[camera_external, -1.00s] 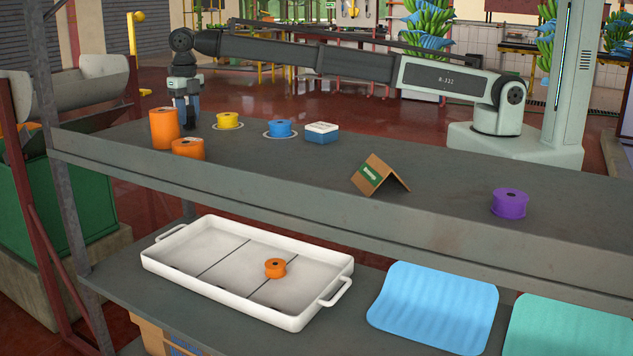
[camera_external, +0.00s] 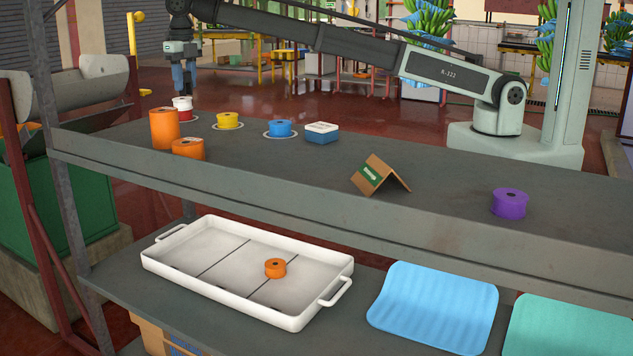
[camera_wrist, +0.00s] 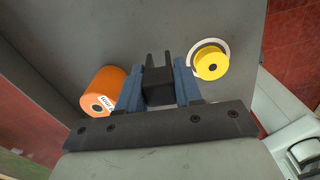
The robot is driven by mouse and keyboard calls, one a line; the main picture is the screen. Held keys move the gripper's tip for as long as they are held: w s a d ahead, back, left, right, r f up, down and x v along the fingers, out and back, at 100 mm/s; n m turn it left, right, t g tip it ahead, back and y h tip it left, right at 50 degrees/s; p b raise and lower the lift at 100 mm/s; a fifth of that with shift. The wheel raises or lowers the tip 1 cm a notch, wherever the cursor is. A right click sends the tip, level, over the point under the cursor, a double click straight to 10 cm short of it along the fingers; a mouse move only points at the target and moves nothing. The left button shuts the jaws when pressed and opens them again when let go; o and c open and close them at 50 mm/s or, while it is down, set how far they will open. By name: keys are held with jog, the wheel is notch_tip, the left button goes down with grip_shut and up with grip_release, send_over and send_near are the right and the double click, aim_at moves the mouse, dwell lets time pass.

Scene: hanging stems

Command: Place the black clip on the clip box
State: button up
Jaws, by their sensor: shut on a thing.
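My gripper (camera_external: 184,90) is above the far left end of the shelf in the external view. In the wrist view its blue fingers (camera_wrist: 161,86) are shut on a black clip (camera_wrist: 158,86), which has two prongs pointing away from the wrist. A small red and white round item (camera_external: 182,106) stands just below the gripper. A small blue box with a white lid (camera_external: 322,132), perhaps the clip box, sits on the shelf to the right of the gripper, apart from it.
A yellow spool (camera_external: 228,120) and a blue spool (camera_external: 280,128) stand between the gripper and the box. Orange rolls (camera_external: 164,128) stand at the front left. A folded cardboard sign (camera_external: 378,174) and a purple spool (camera_external: 509,203) are further right. A white tray (camera_external: 205,285) sits below.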

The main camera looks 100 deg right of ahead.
jog(key=a+r+n, duration=0.1)
jog(key=a+r, duration=0.2)
jog(key=a, duration=0.5)
send_over(322, 125)
jog(key=shift+n, duration=0.3)
jog(key=shift+w+a+f, duration=0.1)
jog(key=shift+a+f, duration=0.05)
jog(key=shift+f, duration=4.15)
jog(key=shift+f, duration=0.2)
jog(key=o, duration=1)
jog(key=shift+r, duration=0.2)
